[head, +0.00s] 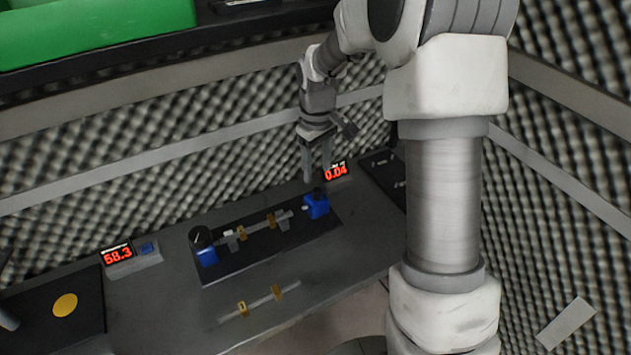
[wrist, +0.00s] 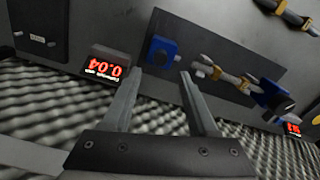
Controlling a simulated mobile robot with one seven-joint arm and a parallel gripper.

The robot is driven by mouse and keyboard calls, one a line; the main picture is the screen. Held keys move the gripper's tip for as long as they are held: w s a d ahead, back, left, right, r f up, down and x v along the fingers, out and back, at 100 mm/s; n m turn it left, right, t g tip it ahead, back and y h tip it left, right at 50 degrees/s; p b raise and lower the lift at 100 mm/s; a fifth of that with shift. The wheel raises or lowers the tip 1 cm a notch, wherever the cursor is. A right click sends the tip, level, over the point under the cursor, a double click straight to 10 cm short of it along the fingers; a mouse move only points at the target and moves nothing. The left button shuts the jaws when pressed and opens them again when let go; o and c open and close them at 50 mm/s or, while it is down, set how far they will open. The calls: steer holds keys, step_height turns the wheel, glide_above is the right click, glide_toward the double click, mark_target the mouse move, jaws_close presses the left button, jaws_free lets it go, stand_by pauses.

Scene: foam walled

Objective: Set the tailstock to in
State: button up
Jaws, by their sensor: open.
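A dark fixture plate (head: 235,268) lies on the grey bench with a blue block at each end. The right blue block (head: 316,207) has a small dark knob on top; I take it as the tailstock, though no label is readable. It also shows in the wrist view (wrist: 160,50). The left blue block (head: 207,256) carries a larger black knob. A grey rod with orange-brown collars (head: 270,220) lies between the blocks. My gripper (head: 318,172) is open and empty, pointing down above the right block. In the wrist view its fingertips (wrist: 161,76) appear either side of that block, apart from it.
A red display (head: 336,172) reading 0.04 stands just behind the right block. Another display (head: 118,255) reads 58.3 at the left. A second collared rod (head: 260,302) lies in front of the plate. Foam walls (head: 150,160) rise close behind; a green bin (head: 95,30) is on a shelf above.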

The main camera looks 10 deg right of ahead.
mark_target(317, 190)
step_height(317, 190, down, 7)
steer(key=shift+r, duration=0.1)
stand_by(0.3)
jaws_close()
stand_by(1.3)
